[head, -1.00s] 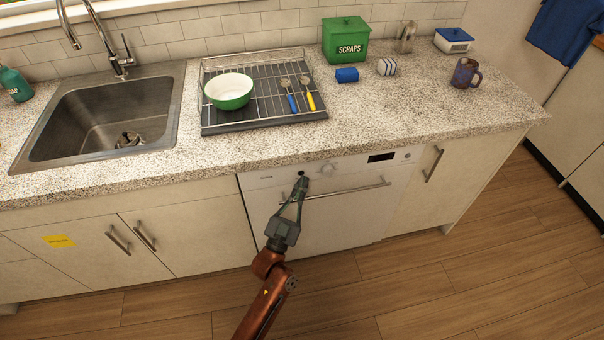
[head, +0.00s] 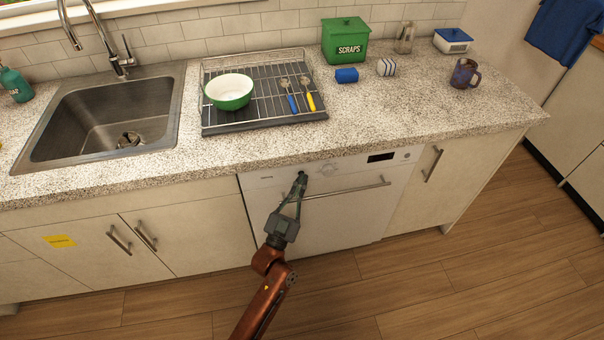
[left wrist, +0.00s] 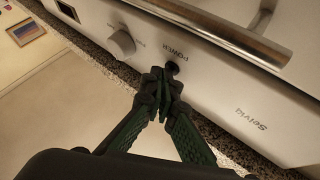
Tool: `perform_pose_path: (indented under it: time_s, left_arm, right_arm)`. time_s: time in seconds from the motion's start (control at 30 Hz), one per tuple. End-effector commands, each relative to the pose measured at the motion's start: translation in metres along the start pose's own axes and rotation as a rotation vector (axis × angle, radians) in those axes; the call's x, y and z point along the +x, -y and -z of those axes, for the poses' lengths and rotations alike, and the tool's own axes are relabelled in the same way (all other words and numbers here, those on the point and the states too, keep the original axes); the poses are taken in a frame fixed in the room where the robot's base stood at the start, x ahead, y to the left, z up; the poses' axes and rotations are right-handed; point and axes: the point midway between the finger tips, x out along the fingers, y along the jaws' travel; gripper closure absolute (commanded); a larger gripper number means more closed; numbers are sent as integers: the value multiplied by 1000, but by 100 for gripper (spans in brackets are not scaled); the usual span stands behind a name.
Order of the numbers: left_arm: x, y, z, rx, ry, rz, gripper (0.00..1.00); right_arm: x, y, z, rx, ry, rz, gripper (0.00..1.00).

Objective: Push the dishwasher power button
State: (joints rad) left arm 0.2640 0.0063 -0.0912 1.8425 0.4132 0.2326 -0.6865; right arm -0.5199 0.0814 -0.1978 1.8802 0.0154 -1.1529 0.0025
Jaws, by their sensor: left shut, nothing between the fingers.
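The white dishwasher (head: 335,222) is under the counter, with its control strip along the top. The dark round power button (left wrist: 173,67) sits beside the printed word POWER in the left wrist view. My left gripper (head: 301,177) is shut and empty, its fingertips at the button's place on the strip. In the left wrist view the fingertips (left wrist: 160,84) are right beside the button and partly cover it. I cannot tell whether they touch it. In the head view the fingertips mostly hide the button. My right gripper is not in view.
A round knob (head: 329,170) and a dark display (head: 381,157) are on the same strip. The bar handle (head: 350,189) sticks out below it. The counter edge overhangs above. The wooden floor (head: 450,270) in front is clear.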

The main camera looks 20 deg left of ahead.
Motion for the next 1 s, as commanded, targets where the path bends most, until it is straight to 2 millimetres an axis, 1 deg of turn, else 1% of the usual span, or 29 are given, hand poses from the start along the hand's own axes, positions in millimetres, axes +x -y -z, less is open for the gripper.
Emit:
perform_pose_path:
  time_s: [0.33, 0.57, 0.87, 1.0]
  left_arm:
    - [0, 0, 1, 0, 0, 0, 100]
    - [-6, -5, 6, 0, 0, 0, 100]
    - [-8, -6, 6, 0, 0, 0, 100]
    - [-13, -10, 11, -1, 0, 0, 100]
  right_arm:
    - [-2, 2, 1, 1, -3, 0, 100]
    - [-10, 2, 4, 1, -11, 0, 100]
    - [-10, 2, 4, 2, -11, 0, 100]
    - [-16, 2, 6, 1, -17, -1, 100]
